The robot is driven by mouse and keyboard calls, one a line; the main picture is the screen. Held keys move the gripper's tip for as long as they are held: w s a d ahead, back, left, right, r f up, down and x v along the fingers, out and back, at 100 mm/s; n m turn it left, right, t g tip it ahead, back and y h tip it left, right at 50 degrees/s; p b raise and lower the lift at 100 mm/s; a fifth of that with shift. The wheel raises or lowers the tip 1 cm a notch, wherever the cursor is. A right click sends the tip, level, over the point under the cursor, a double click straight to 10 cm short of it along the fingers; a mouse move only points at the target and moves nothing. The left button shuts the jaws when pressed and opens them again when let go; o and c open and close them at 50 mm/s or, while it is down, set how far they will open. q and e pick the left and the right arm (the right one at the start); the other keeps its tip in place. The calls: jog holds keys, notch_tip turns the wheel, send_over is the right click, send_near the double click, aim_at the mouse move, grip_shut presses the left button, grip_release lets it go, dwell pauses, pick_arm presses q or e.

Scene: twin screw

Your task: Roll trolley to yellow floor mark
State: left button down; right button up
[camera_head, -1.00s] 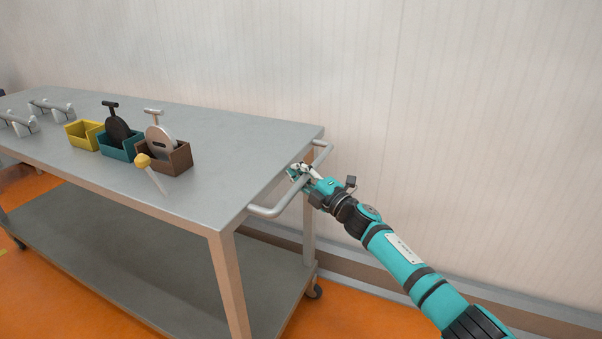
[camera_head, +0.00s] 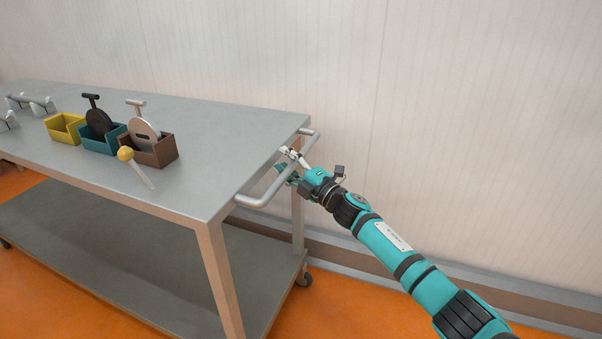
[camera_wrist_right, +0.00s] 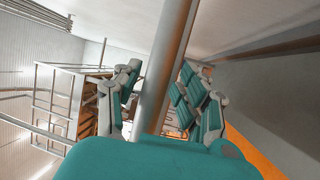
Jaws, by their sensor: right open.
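The trolley (camera_head: 215,130) is a grey metal table on castors with a lower shelf (camera_head: 130,255). Its tubular handle (camera_head: 265,200) sticks out from the right end in the head view. My right gripper (camera_head: 287,164) is at the handle with its fingers open on both sides of the bar. In the right wrist view the bar (camera_wrist_right: 168,65) runs between the open fingers of the gripper (camera_wrist_right: 160,100). Whether they touch the bar I cannot tell. My left gripper is not in view. No yellow floor mark can be made out now.
On the trolley top stand a yellow bin (camera_head: 64,130), a teal bin (camera_head: 102,146) and a brown bin (camera_head: 160,150), with a yellow-knobbed tool (camera_head: 126,154) in front. Metal parts (camera_head: 40,106) lie at the far left. A wall (camera_head: 450,120) runs close behind. Orange floor (camera_head: 345,318) is clear at front.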

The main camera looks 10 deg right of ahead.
jog(key=v, duration=1.1)
jog(key=shift+s, duration=0.2)
jog(key=shift+d+f, duration=0.15)
jog(key=shift+f, duration=0.05)
